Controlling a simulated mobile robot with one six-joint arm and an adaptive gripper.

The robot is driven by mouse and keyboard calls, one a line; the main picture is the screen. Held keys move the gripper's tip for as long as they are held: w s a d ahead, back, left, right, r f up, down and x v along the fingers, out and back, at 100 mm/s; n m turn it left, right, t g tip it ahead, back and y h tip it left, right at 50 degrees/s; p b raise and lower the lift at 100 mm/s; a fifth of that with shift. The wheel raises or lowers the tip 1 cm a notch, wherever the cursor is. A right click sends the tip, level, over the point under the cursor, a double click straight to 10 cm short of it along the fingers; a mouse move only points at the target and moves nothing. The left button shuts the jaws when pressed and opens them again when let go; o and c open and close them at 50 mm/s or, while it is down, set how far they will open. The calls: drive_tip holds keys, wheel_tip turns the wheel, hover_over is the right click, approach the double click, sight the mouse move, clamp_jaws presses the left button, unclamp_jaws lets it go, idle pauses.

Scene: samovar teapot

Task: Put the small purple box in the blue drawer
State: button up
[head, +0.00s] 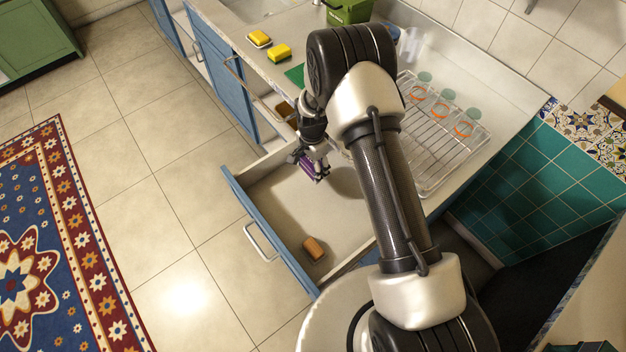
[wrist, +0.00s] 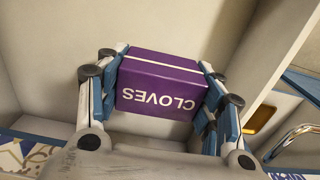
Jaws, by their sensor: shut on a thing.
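The small purple box (wrist: 158,88), lettered "CLOVES", is held between the two fingers of my gripper (wrist: 160,95). In the head view the purple box (head: 310,168) shows at the end of my gripper (head: 313,165), over the open blue drawer (head: 270,232). The box appears to be inside the drawer's outline, near its far end. I cannot tell whether it touches the drawer floor. The drawer is pulled out, with a blue front and a metal handle (head: 260,243). My arm hides part of the drawer's right side.
A brown block (head: 314,248) lies in the drawer's near end; the middle of the drawer floor is bare. A dish rack (head: 437,125) with several glasses stands on the counter to the right. Yellow sponges (head: 279,52) lie on the counter further back. A patterned rug (head: 60,235) covers floor at left.

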sight(312, 183)
drive_tip(key=shift+f+b, duration=0.8)
drive_tip(key=shift+f, duration=2.8)
drive_tip(key=shift+f, duration=0.1)
drive_tip(key=o, duration=1.1)
drive_tip(key=shift+c, duration=0.2)
wheel_tip(312, 183, up, 12)
drive_tip(key=p, duration=0.3)
drive_tip(key=shift+w+r, duration=0.1)
drive_tip(key=shift+r, duration=0.15)
